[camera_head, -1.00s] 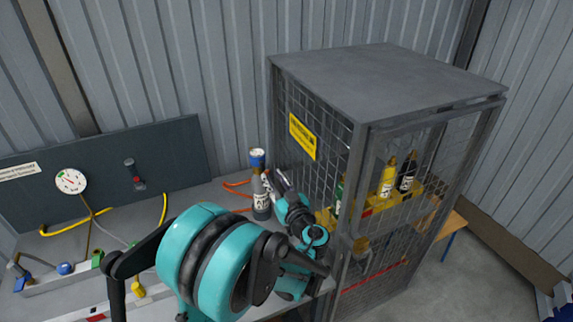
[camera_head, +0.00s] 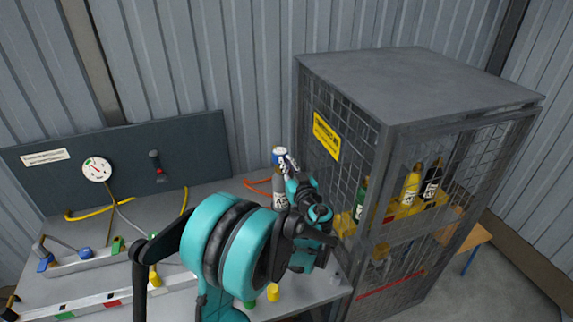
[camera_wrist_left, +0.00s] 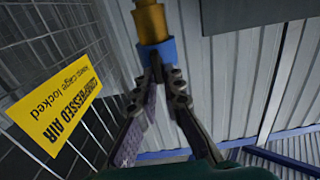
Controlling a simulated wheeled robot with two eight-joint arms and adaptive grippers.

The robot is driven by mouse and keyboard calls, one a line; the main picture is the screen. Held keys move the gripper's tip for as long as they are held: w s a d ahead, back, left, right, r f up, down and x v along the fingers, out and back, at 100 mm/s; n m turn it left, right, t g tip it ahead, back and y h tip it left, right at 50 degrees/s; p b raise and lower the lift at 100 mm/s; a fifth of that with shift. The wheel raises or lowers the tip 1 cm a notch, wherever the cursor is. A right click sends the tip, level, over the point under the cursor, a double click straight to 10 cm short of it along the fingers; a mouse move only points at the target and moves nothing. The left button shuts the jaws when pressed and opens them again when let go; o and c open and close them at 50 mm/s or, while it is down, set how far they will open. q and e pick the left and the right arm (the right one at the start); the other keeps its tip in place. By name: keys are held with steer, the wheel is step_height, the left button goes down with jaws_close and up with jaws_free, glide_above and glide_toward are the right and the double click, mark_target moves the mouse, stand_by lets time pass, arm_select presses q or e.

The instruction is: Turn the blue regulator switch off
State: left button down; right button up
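A grey bottle (camera_head: 280,184) with a blue collar and pale top (camera_head: 279,154) stands on the grey bench beside the cage. In the left wrist view, a blue collar (camera_wrist_left: 157,51) sits with a brass-coloured cylinder (camera_wrist_left: 151,22) extending from it. My left gripper (camera_head: 288,163) is close beside the bottle's top, coming in from the right of the bottle. In the left wrist view its fingers (camera_wrist_left: 157,68) converge, tips at the collar's near edge; I cannot tell whether they grip it. My right gripper is not in view.
A wire mesh cage (camera_head: 420,85) with several bottles stands just right of the gripper, bearing a yellow sign (camera_head: 326,136). A dark panel with a gauge (camera_head: 96,169) is at left. Coloured clips and rails (camera_head: 85,262) lie on the bench's left part.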

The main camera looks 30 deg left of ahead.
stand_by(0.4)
arm_select(q)
steer(key=m, duration=0.5)
steer(key=shift+w+d+f+m+b, duration=0.2)
steer(key=shift+m+b, duration=0.1)
steer(key=shift+b, duration=0.1)
steer(key=shift+w+d+f+m+b, duration=0.15)
steer(key=shift+m+b, duration=0.1)
steer(key=shift+m, duration=1.8)
steer(key=shift+w+f+m+b, duration=0.1)
steer(key=shift+f+m+b, duration=0.15)
steer(key=shift+m, duration=1.85)
steer(key=shift+w+d+f+m+b, duration=0.1)
steer(key=shift+m+b, duration=0.15)
steer(key=shift+m, duration=1.8)
steer(key=c, duration=1.6)
jaws_free()
steer(key=shift+c, duration=0.2)
